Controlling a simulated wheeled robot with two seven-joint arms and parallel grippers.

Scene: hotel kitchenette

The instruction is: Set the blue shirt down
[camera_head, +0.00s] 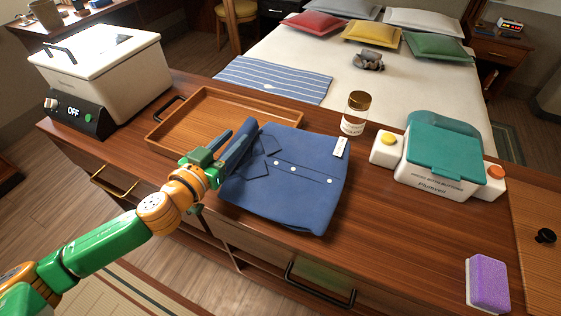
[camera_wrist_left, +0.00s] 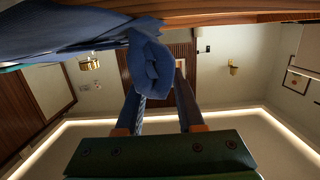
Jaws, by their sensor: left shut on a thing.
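The folded blue shirt (camera_head: 290,178) is at the middle of the wooden counter (camera_head: 390,225), with its white buttons and a white tag facing up. Its left side overlaps the right end of the wooden tray (camera_head: 166,140). My left gripper (camera_head: 240,140) is shut on the shirt's left edge. In the left wrist view a bunched fold of the shirt (camera_wrist_left: 150,62) sits between the fingers, and the rest spreads to the upper left. I cannot tell whether the shirt's underside fully touches the counter. My right gripper is not in view.
A jar (camera_head: 355,115) with a gold lid stands behind the shirt. A purple sponge (camera_head: 487,282) is at the front right. A white appliance (camera_head: 105,70) stands at the left. Counter right of the shirt is clear.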

